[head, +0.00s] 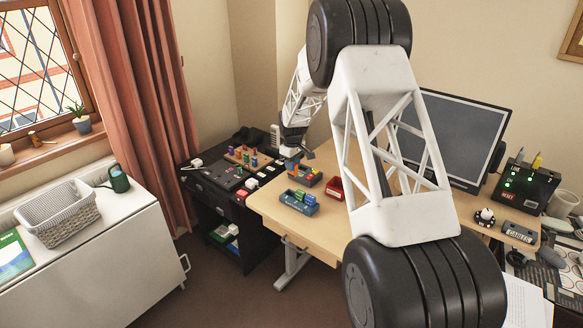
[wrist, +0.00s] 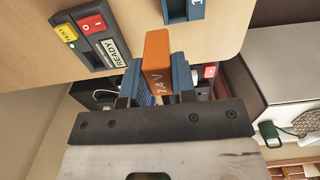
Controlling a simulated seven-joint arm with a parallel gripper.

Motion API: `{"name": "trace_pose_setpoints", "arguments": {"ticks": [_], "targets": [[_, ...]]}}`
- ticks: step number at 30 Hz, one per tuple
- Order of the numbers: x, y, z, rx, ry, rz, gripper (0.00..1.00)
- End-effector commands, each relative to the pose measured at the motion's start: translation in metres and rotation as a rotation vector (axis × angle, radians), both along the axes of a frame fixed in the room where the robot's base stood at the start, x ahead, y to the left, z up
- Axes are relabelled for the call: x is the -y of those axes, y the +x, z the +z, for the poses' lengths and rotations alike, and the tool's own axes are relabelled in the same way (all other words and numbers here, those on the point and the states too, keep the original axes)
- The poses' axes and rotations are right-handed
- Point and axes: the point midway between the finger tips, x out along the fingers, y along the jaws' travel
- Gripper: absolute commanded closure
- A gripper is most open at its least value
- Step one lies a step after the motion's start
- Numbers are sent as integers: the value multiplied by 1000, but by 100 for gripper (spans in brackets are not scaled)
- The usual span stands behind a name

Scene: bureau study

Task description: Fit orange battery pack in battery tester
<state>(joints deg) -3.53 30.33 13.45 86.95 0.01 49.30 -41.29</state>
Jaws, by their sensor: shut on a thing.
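The orange battery pack (wrist: 158,58), marked 7.4V, is held between the two blue fingers of my gripper (wrist: 161,82) in the wrist view. Its outer end sticks out past the fingertips. A dark grey unit (wrist: 94,42) with a yellow TEST button, a red switch and a READY label lies on the desk to the left of the pack; it appears to be the battery tester. The pack looks apart from it. In the head view my gripper (head: 292,154) is over the desk's far left corner, close to the tester (head: 304,175). The pack is hard to make out there.
A blue tray (head: 298,203) with green and blue blocks and a red box (head: 335,188) stand on the desk (head: 270,200). A black cabinet (head: 205,190) with small coloured parts adjoins it at left. My arm hides the desk's middle. A monitor (head: 455,135) stands behind.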

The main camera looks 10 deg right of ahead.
Motion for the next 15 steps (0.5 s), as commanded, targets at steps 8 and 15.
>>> {"name": "trace_pose_setpoints", "arguments": {"ticks": [8, 15], "targets": [[11, 33, -6, 0, 0, 2, 94], [22, 61, -13, 0, 0, 2, 94]]}}
